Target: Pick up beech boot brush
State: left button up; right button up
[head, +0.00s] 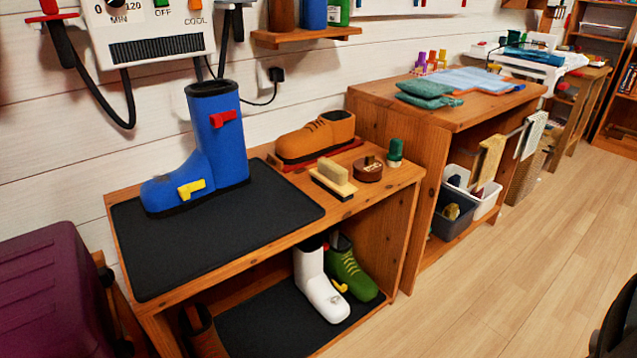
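A pale wooden brush (333,181), which looks like the beech boot brush, lies on the wooden bench top (397,191), just right of the black mat. A brown boot (316,138) on a red base stands behind it. A round dark-brown item (368,170) sits just to its right, and a small green-topped item (395,153) stands beyond that. Nothing covers the brush. Neither of my grippers can be made out in the head view.
A tall blue boot (213,138) stands on the black mat (259,219). A white boot (318,287) and a green boot (350,270) are on the lower shelf. A purple case (50,290) is at left. A dark shape cuts into the lower right. The wooden floor (470,300) is clear.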

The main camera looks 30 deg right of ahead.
aim_at(332, 178)
jog(key=l+u, duration=0.45)
jog(key=k+l+u, duration=0.1)
jog(key=l+u, duration=0.25)
jog(key=u, duration=0.15)
jog(key=k+l+u, duration=0.1)
jog(key=l, duration=0.25)
jog(key=k+l, duration=0.2)
jog(key=l, duration=0.15)
jog(key=k+l+u, duration=0.15)
jog(key=l, duration=0.2)
